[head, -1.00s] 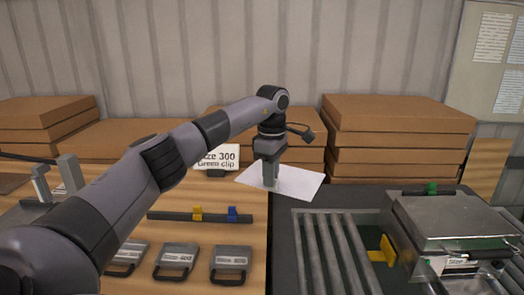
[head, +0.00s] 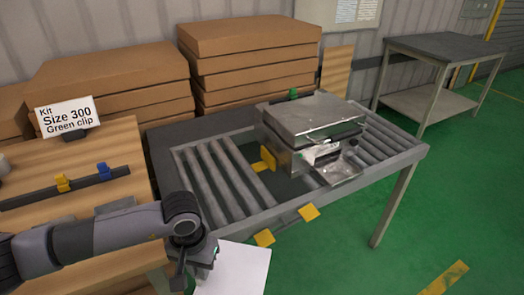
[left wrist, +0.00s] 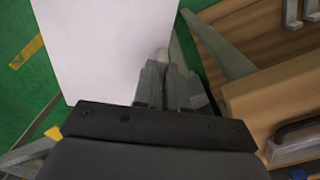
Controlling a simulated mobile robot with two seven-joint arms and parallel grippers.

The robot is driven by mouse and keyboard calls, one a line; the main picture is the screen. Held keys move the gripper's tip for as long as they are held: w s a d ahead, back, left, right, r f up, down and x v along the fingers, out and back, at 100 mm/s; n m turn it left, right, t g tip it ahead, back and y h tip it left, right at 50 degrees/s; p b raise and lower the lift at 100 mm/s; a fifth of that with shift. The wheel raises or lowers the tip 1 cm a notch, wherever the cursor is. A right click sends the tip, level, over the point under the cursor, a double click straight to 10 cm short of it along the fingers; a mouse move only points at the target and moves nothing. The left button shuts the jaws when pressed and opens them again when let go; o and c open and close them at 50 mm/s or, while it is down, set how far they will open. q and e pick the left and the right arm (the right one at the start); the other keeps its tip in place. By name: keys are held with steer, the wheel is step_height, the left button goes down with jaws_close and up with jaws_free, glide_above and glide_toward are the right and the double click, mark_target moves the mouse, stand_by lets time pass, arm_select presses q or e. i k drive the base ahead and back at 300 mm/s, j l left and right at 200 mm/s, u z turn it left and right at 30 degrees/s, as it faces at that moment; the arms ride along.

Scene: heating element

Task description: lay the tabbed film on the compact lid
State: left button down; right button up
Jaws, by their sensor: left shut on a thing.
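My left gripper (head: 200,274) is shut on the edge of a white sheet, the film (head: 240,272), in front of the roller table. In the left wrist view the film (left wrist: 105,45) spreads flat away from the gripper fingers (left wrist: 165,78), over green floor. I cannot make out its tab; the gripper covers part of one edge. A metal box with a flat silver lid (head: 312,112) stands on the roller table, beyond the gripper to the right. The lid is down and its top is bare. My right gripper is not in view.
The roller table (head: 398,158) has yellow blocks (head: 264,237) on its front edge and a green clip (head: 293,93) behind the box. A wooden bench with a "Size 300 Green clip" sign (head: 68,118) is at left. Cardboard boxes (head: 245,70) stand behind. Green floor lies open at right.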

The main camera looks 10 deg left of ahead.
mark_target(322, 108)
steer(key=i+l+z, duration=0.15)
steer(key=l, duration=0.25)
steer(key=i+l+z, duration=0.4)
steer(key=z, duration=0.25)
steer(key=i+l+u, duration=0.1)
steer(key=i+l, duration=0.25)
steer(key=i+l+u, duration=0.45)
steer(key=u, duration=0.2)
